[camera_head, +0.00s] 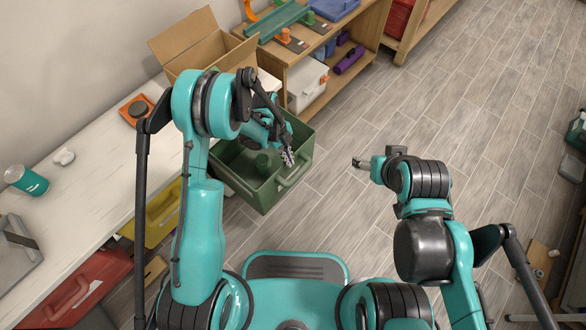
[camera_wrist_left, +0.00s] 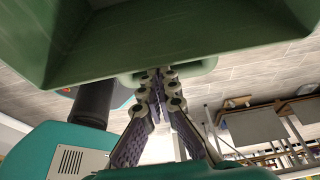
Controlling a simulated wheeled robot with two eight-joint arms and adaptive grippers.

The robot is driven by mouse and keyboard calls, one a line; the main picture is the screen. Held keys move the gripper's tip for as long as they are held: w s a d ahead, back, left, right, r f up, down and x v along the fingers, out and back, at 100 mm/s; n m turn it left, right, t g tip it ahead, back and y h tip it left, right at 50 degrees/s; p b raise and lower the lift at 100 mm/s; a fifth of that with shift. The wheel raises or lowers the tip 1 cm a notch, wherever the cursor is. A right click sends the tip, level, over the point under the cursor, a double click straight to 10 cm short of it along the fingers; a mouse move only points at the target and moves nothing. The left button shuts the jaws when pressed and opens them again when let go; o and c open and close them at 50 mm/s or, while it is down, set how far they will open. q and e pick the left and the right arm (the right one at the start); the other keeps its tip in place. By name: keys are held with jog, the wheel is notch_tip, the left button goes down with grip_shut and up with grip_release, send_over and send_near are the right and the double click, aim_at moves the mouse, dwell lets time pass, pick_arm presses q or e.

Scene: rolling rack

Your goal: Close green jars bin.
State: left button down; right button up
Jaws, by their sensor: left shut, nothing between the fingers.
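The green bin (camera_head: 298,140) stands pulled out from under the white counter, open at the top, in the head view. A green jar (camera_head: 263,163) shows inside it, partly hidden by my left arm. My left gripper (camera_head: 289,157) is at the bin's front side, near its front handle (camera_head: 295,178). In the left wrist view the bin (camera_wrist_left: 170,38) fills the top, and the shut, empty left fingertips (camera_wrist_left: 160,75) are close to the handle; contact is unclear. My right gripper (camera_head: 357,162) is over the floor, right of the bin; its finger opening is too small to judge.
The white counter (camera_head: 95,185) runs along the left, with a yellow bin (camera_head: 160,212) and a red bin (camera_head: 85,285) beneath. A cardboard box (camera_head: 190,42) and wooden shelf (camera_head: 345,65) stand behind the green bin.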

pick_arm(q)
jog(key=w+a, duration=0.6)
jog(key=a, duration=0.2)
jog(key=shift+w+a, duration=0.15)
jog(key=shift+w, duration=0.25)
